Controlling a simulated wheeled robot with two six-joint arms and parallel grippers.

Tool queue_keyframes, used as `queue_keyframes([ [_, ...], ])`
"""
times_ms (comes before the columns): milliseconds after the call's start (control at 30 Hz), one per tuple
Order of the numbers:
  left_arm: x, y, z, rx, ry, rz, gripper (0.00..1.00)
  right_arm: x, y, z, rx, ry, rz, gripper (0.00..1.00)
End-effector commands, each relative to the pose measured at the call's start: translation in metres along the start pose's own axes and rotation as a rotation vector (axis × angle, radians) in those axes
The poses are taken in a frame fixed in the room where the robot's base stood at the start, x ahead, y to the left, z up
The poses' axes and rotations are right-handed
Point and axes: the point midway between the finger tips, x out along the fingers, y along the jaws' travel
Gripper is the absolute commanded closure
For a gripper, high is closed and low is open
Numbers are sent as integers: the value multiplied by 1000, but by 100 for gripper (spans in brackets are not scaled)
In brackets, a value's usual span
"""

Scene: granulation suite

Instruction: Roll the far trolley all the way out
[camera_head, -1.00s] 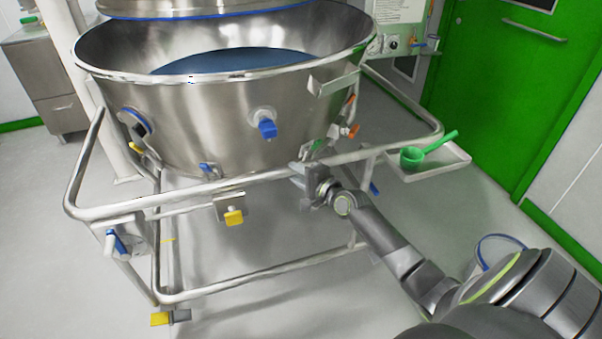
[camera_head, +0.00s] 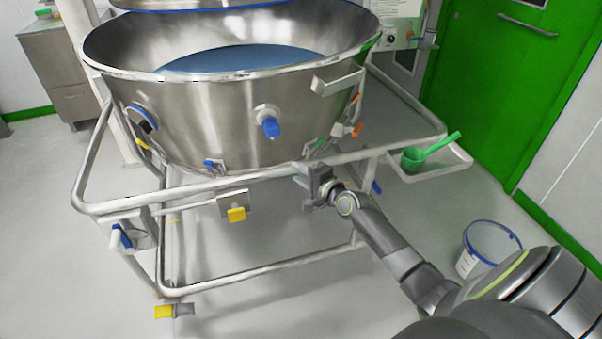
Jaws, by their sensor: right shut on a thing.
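The trolley (camera_head: 270,268) is a steel tube frame that carries a large open steel bowl (camera_head: 225,105) with blue-grey material (camera_head: 240,59) inside. My right gripper (camera_head: 312,180) is shut on the front top rail of the trolley, right of its middle. The fingertips are partly hidden against the rail. Yellow pedals or latches (camera_head: 236,214) and a blue-handled clamp (camera_head: 122,238) sit on the frame. My left gripper is not in view.
A side tray (camera_head: 432,166) with a green scoop (camera_head: 414,157) juts from the trolley's right. A white bucket with a blue rim (camera_head: 487,248) stands on the floor beside my right arm. A green door (camera_head: 500,75) is at the right. A steel cabinet (camera_head: 62,70) stands back left.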

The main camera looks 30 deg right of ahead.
Motion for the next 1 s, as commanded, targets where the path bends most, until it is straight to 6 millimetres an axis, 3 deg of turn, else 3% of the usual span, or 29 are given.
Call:
queue_keyframes([
  [33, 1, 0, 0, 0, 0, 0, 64, -2, 10, -4, -2, 7, 21, 100],
  [933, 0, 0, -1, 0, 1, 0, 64, -2, 10, -5, -3, 7, 21, 100],
  [967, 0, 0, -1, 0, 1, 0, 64, -2, 10, -5, -3, 7, 21, 72],
  [1000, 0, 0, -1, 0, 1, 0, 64, -2, 10, -5, -3, 7, 21, 66],
])
